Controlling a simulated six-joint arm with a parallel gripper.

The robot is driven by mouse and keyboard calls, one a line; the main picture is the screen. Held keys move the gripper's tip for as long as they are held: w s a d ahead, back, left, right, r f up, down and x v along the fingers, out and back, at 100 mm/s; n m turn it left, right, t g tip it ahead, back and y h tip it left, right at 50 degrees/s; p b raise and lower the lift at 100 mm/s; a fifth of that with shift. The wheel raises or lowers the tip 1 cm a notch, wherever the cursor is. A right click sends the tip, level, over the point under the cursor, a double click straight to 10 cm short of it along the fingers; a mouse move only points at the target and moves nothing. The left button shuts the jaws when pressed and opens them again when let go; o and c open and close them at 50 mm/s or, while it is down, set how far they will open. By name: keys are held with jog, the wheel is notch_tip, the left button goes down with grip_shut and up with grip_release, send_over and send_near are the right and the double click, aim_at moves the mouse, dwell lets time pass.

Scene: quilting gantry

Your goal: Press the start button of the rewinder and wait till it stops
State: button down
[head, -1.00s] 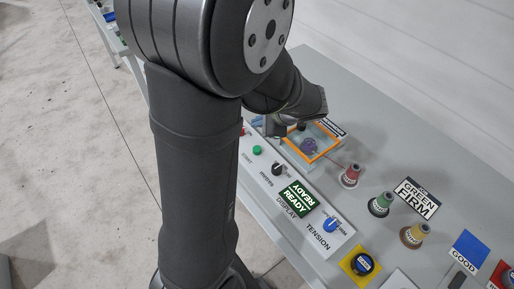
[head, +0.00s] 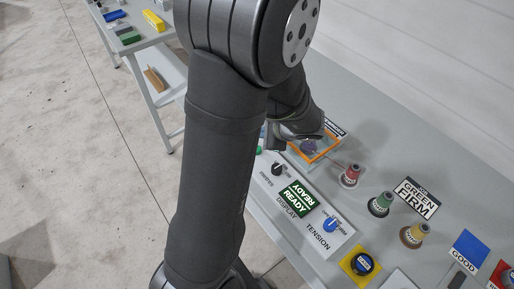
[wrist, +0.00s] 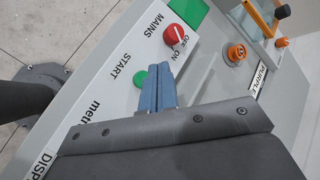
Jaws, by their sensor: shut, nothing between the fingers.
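The green START button (wrist: 141,79) shows in the wrist view, just left of my gripper (wrist: 157,88). The blue fingers are shut together and empty; they overlap the button's right edge in the picture, and I cannot tell whether they touch it. The rewinder's display (head: 296,198) reads READY. A purple spool (head: 309,147) sits inside the orange frame (head: 327,152). The red mains switch (wrist: 174,33) is above the button in the wrist view.
A dark knob (head: 277,169) and a blue tension knob (head: 331,224) are on the same panel. Red (head: 350,175), green (head: 381,203) and yellow (head: 415,235) thread cones stand to the right. A second table (head: 130,40) is at the back left.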

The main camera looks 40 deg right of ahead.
jog(key=shift+f, duration=2)
jog(key=shift+f, duration=0.1)
dwell(0.4)
jog(key=shift+f, duration=0.35)
jog(key=shift+f, duration=0.5)
dwell(0.6)
jog(key=shift+r, duration=0.95)
jog(key=shift+r, duration=2.5)
jog(key=shift+f, duration=0.1)
